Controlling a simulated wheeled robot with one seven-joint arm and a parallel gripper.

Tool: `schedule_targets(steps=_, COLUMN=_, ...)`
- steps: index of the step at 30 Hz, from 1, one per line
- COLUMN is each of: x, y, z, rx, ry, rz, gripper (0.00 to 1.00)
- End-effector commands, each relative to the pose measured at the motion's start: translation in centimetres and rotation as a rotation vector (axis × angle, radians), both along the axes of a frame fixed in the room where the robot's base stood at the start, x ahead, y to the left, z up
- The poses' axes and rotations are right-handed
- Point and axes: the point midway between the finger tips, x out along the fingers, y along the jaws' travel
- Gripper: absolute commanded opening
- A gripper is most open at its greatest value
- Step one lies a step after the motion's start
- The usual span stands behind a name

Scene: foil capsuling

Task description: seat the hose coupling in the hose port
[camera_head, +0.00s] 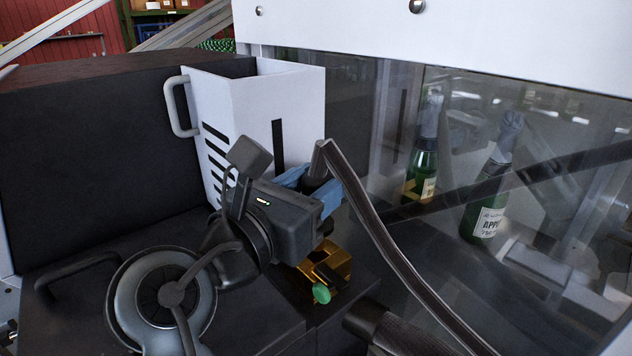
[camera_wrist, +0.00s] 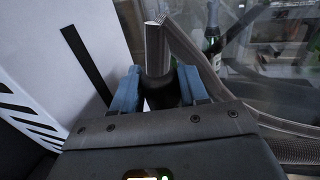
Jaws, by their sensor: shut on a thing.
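My gripper (camera_head: 311,184) has blue fingers closed on the hose coupling (camera_wrist: 163,92), a dark cylinder at the end of a grey ribbed hose (camera_head: 374,232). The hose rises from the coupling, bends sharply at the top and runs down to the lower right. In the wrist view the hose (camera_wrist: 156,48) stands up between the fingers. A brass fitting (camera_head: 340,262) with a green knob (camera_head: 321,293) sits below my gripper in the head view. I cannot make out the hose port opening; my gripper may cover it.
A white slotted bin (camera_head: 258,100) with a handle stands close behind my gripper. A clear panel (camera_head: 385,130) is to the right, with green bottles (camera_head: 487,207) behind it. A black cabinet (camera_head: 90,150) fills the left. A dark cylinder (camera_head: 385,328) lies at the lower front.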

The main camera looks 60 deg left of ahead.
Motion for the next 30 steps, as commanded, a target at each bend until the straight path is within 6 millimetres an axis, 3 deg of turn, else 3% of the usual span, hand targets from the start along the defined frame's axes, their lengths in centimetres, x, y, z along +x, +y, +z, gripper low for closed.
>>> schedule_targets(steps=30, x=-0.04, y=0.04, z=-0.58, rx=0.000, ry=-0.001, rz=0.001, gripper=0.08)
